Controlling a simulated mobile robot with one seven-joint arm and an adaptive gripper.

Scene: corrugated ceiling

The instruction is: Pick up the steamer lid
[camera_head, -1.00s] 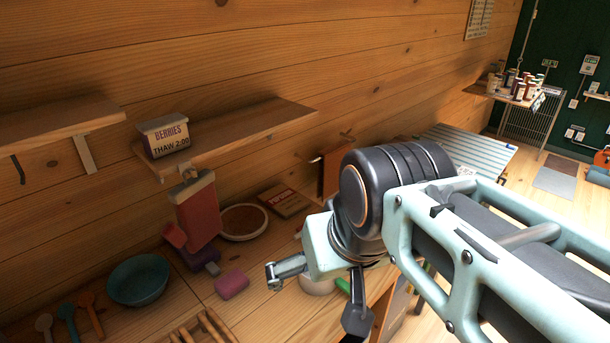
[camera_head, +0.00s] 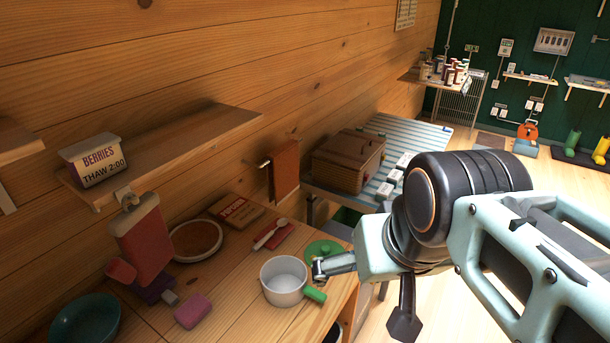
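A round green lid (camera_head: 322,248) with a small raised middle lies on the wooden counter behind a white pot (camera_head: 284,280) with a green handle. It is the only lid-like thing I can make out on the counter, and it is partly hidden by a finger of my gripper. My gripper (camera_head: 362,297) is in front of and to the right of the lid, near the counter's right edge. Its two fingers are spread wide apart with nothing between them. I cannot tell whether the near finger touches the lid or only overlaps it in view.
A teal bowl (camera_head: 85,322) is at lower left. A shelf (camera_head: 190,145) bears a berries tub (camera_head: 93,160). A wicker basket (camera_head: 348,162) stands on a striped table (camera_head: 418,133).

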